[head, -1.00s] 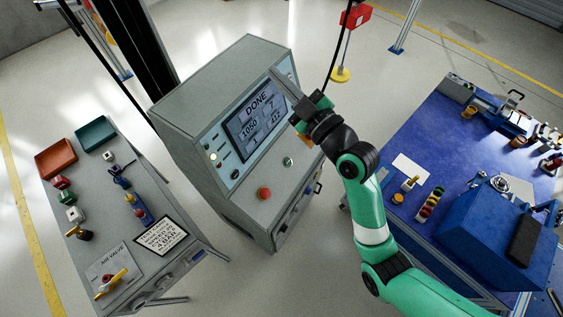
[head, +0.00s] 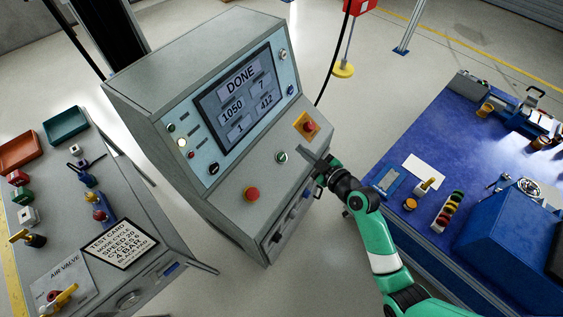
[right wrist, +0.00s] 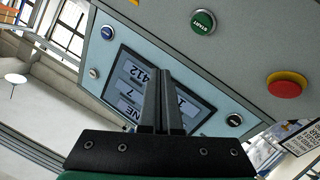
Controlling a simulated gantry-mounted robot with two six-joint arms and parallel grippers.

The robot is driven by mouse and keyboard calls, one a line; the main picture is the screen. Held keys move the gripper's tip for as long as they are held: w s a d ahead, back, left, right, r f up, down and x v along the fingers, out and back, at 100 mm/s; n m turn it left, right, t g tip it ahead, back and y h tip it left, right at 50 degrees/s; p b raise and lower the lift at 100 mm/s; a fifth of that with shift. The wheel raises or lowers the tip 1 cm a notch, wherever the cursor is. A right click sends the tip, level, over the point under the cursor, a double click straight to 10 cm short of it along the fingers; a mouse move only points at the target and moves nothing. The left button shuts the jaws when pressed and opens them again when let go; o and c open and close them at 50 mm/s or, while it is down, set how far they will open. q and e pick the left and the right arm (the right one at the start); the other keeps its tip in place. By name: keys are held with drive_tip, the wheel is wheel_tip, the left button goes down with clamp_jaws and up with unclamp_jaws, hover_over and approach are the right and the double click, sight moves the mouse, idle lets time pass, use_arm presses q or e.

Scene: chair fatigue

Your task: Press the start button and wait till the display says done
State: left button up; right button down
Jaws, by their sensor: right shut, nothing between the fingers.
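The grey test cabinet's display (head: 240,95) reads DONE at the top, with the numbers 1050, 7, 1 and 412 below. The display also shows upside down in the right wrist view (right wrist: 129,87), partly hidden by my fingers. The green start button (head: 282,157) is on the sloped panel below the display; its START label shows in the right wrist view (right wrist: 203,22). My right gripper (head: 312,156) is shut and empty, just right of the start button and apart from it in the picture. My left gripper is not in view.
A red mushroom button (head: 251,194) is on the panel's lower left, and another red button (head: 307,126) sits on a yellow plate at its right. A side table with a test card (head: 119,243) stands left. A blue workbench (head: 455,120) with several tools stands right.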

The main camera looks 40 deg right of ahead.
sight(282, 157)
idle(0.3)
drive_tip(key=w+f+b, duration=0.1)
drive_tip(key=f+b, duration=0.1)
drive_tip(key=w+f+b, duration=0.1)
drive_tip(key=f+b, duration=0.1)
drive_tip(key=w+a+f+b, duration=0.1)
drive_tip(key=w+f+b, duration=0.1)
drive_tip(key=f, duration=0.1)
drive_tip(key=shift+w, duration=0.1)
drive_tip(key=shift+w+a+f+b, duration=0.1)
drive_tip(key=shift+w+f+b, duration=0.15)
drive_tip(key=shift+b, duration=0.15)
drive_tip(key=shift+r, duration=0.1)
idle(1.6)
drive_tip(key=shift+w+f+b, duration=0.25)
drive_tip(key=shift+f+b, duration=0.1)
drive_tip(key=shift+b, duration=0.15)
